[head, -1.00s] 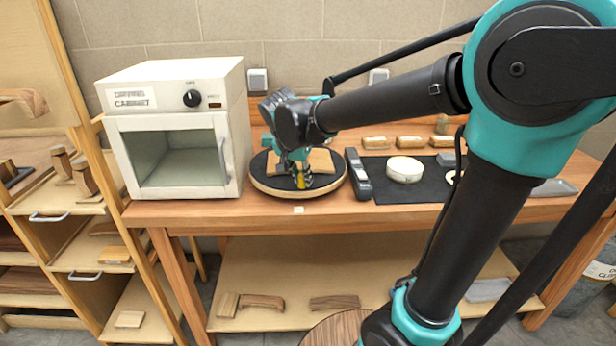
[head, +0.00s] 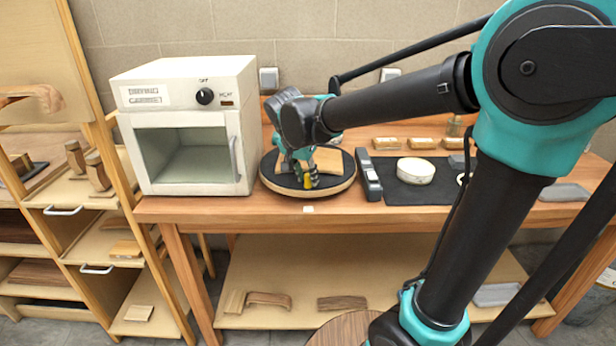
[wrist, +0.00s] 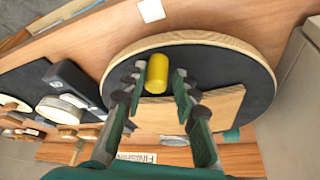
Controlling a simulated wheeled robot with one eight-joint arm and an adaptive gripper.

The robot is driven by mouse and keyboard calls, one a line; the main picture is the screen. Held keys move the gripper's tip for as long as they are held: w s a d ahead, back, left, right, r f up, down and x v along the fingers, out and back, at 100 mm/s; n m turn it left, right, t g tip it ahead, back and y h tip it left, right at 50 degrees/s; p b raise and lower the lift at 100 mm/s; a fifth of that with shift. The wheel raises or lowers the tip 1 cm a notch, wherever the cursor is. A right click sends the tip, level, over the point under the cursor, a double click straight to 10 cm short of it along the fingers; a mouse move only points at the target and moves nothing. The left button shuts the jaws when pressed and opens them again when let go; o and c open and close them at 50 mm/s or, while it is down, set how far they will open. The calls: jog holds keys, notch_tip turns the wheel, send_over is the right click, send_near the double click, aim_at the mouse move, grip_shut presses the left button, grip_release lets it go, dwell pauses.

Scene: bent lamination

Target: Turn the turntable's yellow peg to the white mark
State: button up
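The turntable (head: 345,184) is a round black disc with a pale wooden rim, set on the bench. Its yellow peg (head: 307,181) is at the front side, and it also shows in the wrist view (wrist: 156,73). The white mark (head: 308,209) is a small patch at the bench's front edge, roughly in line with the peg; it also shows in the wrist view (wrist: 151,10). My gripper (wrist: 158,80) has a finger on either side of the peg. The fingers look apart, with a small gap on the right; contact on the left is unclear.
Wooden blocks (head: 328,160) sit on the turntable behind the peg. A white cabinet (head: 185,125) stands close on the left. A dark tool (head: 369,178), a black mat (head: 405,200) and a white roll (head: 415,171) lie to the right.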

jog(key=shift+o, duration=1)
jog(key=v, duration=1.2)
